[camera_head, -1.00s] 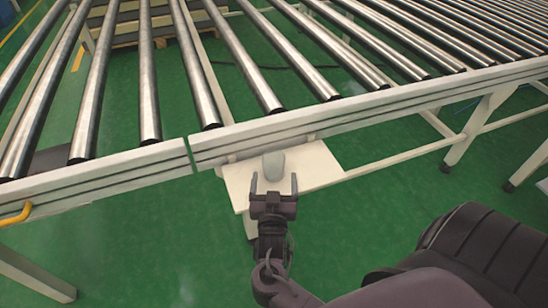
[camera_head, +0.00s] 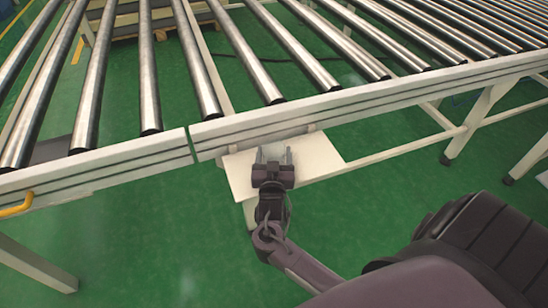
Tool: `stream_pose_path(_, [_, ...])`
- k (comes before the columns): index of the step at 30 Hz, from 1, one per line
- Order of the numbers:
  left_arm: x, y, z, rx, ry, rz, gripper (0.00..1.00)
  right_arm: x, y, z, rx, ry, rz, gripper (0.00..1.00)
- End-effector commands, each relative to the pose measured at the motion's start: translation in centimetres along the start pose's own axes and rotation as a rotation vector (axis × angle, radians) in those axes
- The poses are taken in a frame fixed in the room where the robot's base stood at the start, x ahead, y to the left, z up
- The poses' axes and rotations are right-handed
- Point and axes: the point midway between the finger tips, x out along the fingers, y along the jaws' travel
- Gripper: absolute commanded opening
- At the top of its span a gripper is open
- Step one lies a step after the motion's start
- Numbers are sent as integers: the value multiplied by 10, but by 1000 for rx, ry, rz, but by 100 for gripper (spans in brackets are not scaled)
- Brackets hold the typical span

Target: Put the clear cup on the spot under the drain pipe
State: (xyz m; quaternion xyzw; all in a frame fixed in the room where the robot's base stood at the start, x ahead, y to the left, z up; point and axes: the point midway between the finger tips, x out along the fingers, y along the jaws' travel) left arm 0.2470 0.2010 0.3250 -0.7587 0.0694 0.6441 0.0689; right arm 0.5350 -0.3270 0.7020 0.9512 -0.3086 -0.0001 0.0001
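The clear cup (camera_head: 273,154) is a pale, faint shape above the white shelf plate, between the two fingers of my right gripper (camera_head: 273,156). It blends with the plate, and the gripper hides its lower part. The fingers stand on either side of the cup, close to its sides. I cannot tell whether they touch it. My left gripper is not in view. I see no drain pipe and no marked spot.
The white shelf plate (camera_head: 322,160) juts out under the front rail (camera_head: 350,104) of a roller conveyor (camera_head: 200,60). White legs (camera_head: 470,132) and a brace stand at right. A yellow handle (camera_head: 17,205) is at far left. The green floor (camera_head: 150,250) in front is clear.

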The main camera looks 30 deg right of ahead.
Motion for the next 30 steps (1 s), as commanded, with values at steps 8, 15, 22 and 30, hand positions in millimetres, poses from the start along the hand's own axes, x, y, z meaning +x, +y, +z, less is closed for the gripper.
stream_pose_path(8, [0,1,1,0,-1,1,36,0,0,0,1,0,0,30])
stream_pose_path(15, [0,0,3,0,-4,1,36,0,0,-2,1,1,0,30])
stream_pose_path(22, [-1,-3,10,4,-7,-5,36,0,0,-26,3,2,1,30])
stream_pose_path(30, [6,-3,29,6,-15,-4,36,0,0,-89,6,4,1,30])
